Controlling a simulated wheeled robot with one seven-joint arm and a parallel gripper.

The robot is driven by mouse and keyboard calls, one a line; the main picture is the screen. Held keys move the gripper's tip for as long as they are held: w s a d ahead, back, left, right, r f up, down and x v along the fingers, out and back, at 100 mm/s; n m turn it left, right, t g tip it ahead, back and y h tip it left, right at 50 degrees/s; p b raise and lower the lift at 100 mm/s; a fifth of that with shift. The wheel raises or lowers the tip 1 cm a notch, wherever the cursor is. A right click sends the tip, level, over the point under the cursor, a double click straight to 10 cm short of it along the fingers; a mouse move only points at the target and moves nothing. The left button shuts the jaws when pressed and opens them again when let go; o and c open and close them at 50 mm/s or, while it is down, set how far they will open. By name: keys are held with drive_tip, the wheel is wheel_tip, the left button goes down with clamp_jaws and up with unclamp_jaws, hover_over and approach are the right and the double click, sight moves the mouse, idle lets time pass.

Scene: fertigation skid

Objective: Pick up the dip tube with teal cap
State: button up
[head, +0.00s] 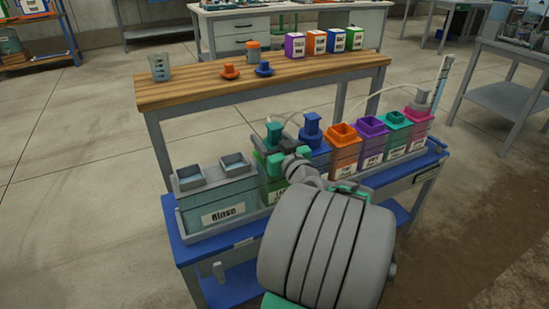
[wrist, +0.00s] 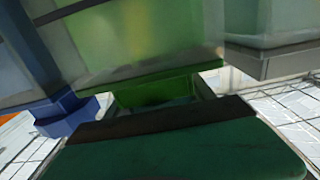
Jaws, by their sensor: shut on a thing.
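The teal cap (head: 274,131) of the dip tube stands above the green tank (head: 261,170) on the blue cart, with a thin pale hose near it. My gripper (head: 277,150) is shut on it, just below the cap's top. The tube below is hidden, and I cannot tell whether it is still seated in the tank. In the wrist view, the green tank (wrist: 150,45) fills the upper middle behind a dark green block of my own gripper, and the grip itself is not visible.
The grey Rinse tank (head: 222,200) stands close on the left. A blue-capped tank (head: 312,130) stands close on the right, then orange (head: 343,150), purple (head: 371,135) and other tanks. A wooden bench (head: 200,90) with small parts lies behind.

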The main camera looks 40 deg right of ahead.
drive_tip(key=c, duration=0.7)
